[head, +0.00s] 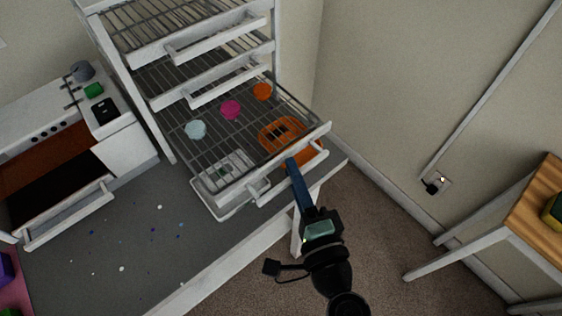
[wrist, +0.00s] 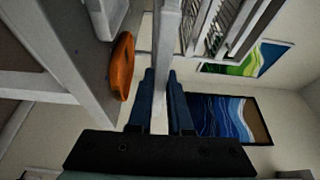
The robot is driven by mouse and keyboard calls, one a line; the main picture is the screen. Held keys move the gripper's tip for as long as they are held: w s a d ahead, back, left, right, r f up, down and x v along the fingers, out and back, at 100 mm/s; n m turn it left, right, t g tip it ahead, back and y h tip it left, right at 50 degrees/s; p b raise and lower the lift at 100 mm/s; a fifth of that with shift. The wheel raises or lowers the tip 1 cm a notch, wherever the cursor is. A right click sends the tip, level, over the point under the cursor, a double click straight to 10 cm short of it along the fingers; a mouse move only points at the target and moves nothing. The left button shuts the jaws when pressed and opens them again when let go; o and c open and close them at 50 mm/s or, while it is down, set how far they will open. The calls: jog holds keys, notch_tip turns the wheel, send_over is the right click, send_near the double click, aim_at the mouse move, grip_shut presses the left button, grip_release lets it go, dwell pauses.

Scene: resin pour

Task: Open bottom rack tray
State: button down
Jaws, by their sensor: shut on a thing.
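The bottom rack tray (head: 262,170), a wire shelf with a white front, sticks out from the rack frame in the head view. It stands open, well forward of the trays above it. My gripper (head: 292,166) has its blue fingers at the white handle bar (head: 268,189) on the tray's front. In the wrist view my gripper (wrist: 168,88) has one blue finger on each side of a white bar (wrist: 161,100), shut on it. The exact contact is partly hidden in the head view.
Light blue (head: 195,130), pink (head: 231,109) and orange (head: 262,91) round pieces and an orange ring (head: 281,122) show at the tray. A white container (head: 232,210) sits below it. A wooden table (head: 540,215) stands right; carpet between is clear.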

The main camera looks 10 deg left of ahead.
jog(key=shift+s+d, duration=0.2)
jog(key=shift+d, duration=0.05)
jog(key=c, duration=0.8)
grip_release()
jog(key=shift+c, duration=0.2)
jog(key=b+v, duration=0.2)
jog(key=v, duration=1.1)
jog(key=shift+b, duration=0.4)
jog(key=shift+w, duration=0.1)
